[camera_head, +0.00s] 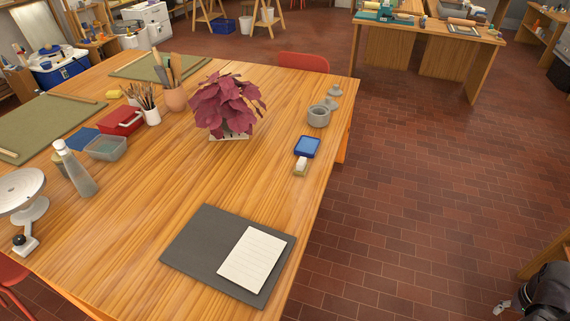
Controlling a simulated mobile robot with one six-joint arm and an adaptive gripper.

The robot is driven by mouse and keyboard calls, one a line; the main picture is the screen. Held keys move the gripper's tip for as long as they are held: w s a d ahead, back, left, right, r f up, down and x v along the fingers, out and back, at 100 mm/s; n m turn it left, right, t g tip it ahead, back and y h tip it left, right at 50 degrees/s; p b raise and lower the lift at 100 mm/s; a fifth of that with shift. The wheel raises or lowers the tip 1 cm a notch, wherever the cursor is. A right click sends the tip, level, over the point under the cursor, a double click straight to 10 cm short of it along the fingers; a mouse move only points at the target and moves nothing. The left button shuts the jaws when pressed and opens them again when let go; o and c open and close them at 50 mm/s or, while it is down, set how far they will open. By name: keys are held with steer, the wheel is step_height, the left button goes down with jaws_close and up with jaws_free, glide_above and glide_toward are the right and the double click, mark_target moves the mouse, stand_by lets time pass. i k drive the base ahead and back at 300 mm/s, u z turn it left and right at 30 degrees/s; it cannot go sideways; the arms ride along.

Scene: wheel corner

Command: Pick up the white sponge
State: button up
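I cannot make out a clear white sponge in this view. A small pale block with a darker top (301,167) lies by the blue pad near the table's right edge; it is too small to tell what it is. A small yellow, sponge-like block (114,94) lies at the far left of the table. A dark shape that looks like my gripper (510,305) is at the lower right corner, off the table and partly cut off by the frame. Its finger opening cannot be made out.
The wooden table (190,185) holds a red-leaved plant (226,103), grey pots (318,116), a blue pad (307,146), a dark board (205,250) with paper (252,259), a clear tub (105,148), a bottle (76,170) and a red box (121,121). Brick floor on the right is clear.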

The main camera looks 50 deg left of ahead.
mark_target(302, 166)
steer(key=u, duration=0.45)
steer(key=i, duration=0.5)
steer(key=u, duration=0.75)
steer(key=i, duration=0.65)
steer(key=u, duration=0.4)
